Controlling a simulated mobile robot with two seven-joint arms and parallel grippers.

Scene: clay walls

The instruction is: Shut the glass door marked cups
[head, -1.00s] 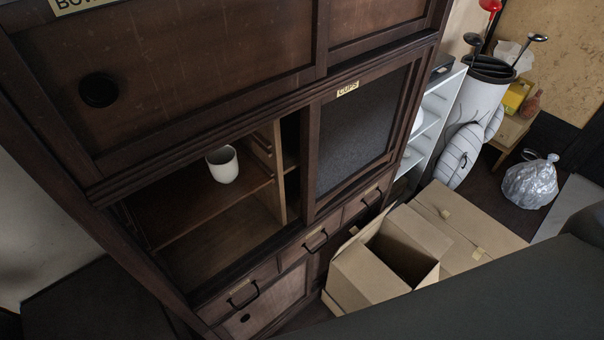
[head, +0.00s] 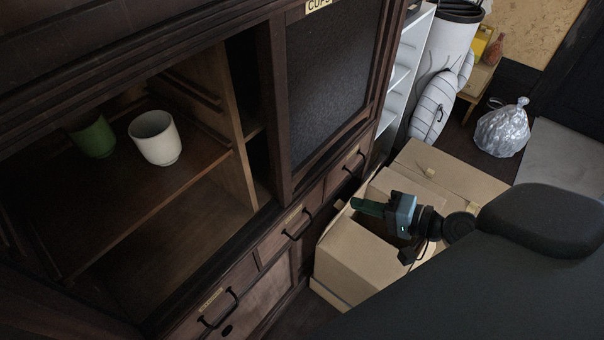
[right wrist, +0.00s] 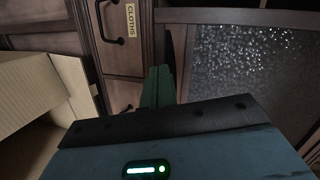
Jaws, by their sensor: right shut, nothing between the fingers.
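The glass door marked cups (head: 330,85) is a dark-framed sliding panel with mottled dark glass. It stands at the right of its cabinet bay, and the left part of the bay is open. Its label (head: 318,5) is cut by the top edge of the head view. The glass (right wrist: 245,70) also shows in the right wrist view. My right gripper (head: 356,204) is shut and empty, right of and below the door, over an open carton. Its green fingers (right wrist: 158,88) show in the wrist view, apart from the door. My left gripper is out of view.
A white cup (head: 155,138) and a green cup (head: 93,138) stand on the shelf in the opening. Drawers with black handles (head: 297,224) lie below. The open cardboard box (head: 350,260) stands close beside the cabinet. A silver bag (head: 502,130) sits farther right.

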